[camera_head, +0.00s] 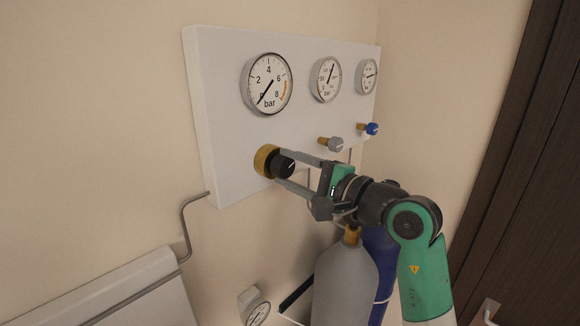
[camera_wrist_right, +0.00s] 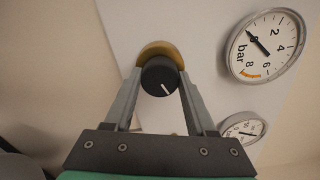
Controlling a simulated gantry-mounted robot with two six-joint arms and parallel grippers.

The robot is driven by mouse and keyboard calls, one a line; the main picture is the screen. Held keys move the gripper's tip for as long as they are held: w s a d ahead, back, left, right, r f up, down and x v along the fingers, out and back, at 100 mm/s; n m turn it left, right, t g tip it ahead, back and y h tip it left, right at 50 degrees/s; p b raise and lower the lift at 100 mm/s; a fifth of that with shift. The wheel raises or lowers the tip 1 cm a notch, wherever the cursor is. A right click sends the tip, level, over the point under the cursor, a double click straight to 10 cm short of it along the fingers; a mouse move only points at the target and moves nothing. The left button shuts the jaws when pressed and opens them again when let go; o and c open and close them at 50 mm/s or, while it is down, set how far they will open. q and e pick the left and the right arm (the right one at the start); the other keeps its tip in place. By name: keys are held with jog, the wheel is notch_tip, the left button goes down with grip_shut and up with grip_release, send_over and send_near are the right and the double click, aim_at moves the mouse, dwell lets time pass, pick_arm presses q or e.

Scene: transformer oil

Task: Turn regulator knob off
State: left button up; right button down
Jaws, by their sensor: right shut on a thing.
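The regulator knob (camera_head: 284,164) is black with a white mark and sits in a brass collar (camera_head: 264,161) on the white wall panel (camera_head: 222,105), below the left gauge. In the right wrist view the knob (camera_wrist_right: 159,76) shows between the two fingers, its white mark pointing down and right. My right gripper (camera_head: 279,165) is shut on the knob, with one finger above and one below it in the head view. The left gauge (camera_head: 267,84) has its needle low, near 0. My left gripper is not in view.
Two more gauges (camera_head: 326,79) (camera_head: 367,76) sit to the right on the panel, above a grey knob (camera_head: 331,144) and a blue knob (camera_head: 370,128). A grey gas cylinder (camera_head: 345,285) and a blue one (camera_head: 381,262) stand below my right arm. A bent pipe (camera_head: 185,225) is at lower left.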

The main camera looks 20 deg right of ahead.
jog(key=n, duration=0.2)
jog(key=shift+n, duration=0.4)
jog(key=n, duration=0.3)
jog(key=shift+n, duration=0.3)
jog(key=n+b, duration=0.1)
jog(key=n, duration=0.5)
jog(key=shift+n, duration=0.4)
jog(key=shift+c, duration=1.1)
grip_release()
